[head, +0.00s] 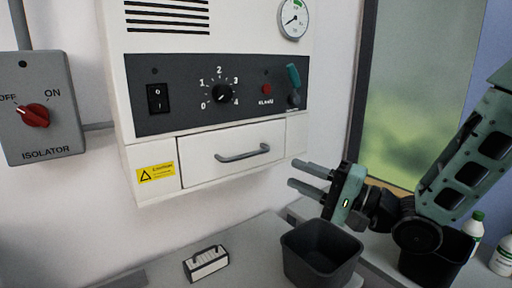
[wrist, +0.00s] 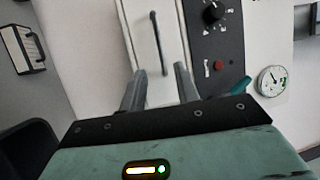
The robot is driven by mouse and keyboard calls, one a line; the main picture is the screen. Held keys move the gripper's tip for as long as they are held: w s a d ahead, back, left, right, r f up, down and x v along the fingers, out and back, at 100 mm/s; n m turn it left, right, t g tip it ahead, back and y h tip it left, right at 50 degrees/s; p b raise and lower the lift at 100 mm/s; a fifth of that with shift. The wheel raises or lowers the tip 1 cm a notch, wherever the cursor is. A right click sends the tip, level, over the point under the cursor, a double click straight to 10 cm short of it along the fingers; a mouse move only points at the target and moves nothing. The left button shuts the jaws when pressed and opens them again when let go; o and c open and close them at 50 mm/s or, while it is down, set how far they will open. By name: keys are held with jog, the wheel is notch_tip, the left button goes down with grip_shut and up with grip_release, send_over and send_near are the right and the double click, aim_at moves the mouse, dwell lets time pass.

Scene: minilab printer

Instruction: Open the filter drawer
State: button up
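The filter drawer (head: 221,157) is a white front with a grey bar handle (head: 243,154), low on the white printer. It looks flush with the housing, so shut. In the wrist view the drawer (wrist: 144,22) and its handle (wrist: 158,44) show just beyond the fingertips. My gripper (head: 300,174) points left, to the right of the handle and slightly lower in the head view. Its two fingers are apart with nothing between them. In the wrist view my gripper (wrist: 160,75) has the handle's end lined up with the gap between the fingers, apart from them.
A dark bin (head: 321,253) stands on the counter below my gripper. A small black-and-white caddy (head: 206,263) sits left of it. Bottles (head: 503,256) stand at the right. The isolator switch (head: 39,109) is on the left wall. The space before the drawer is clear.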

aim_at(252, 155)
jog(key=p+x, duration=0.1)
jog(key=x, duration=1)
jog(key=shift+p, duration=0.35)
grip_shut()
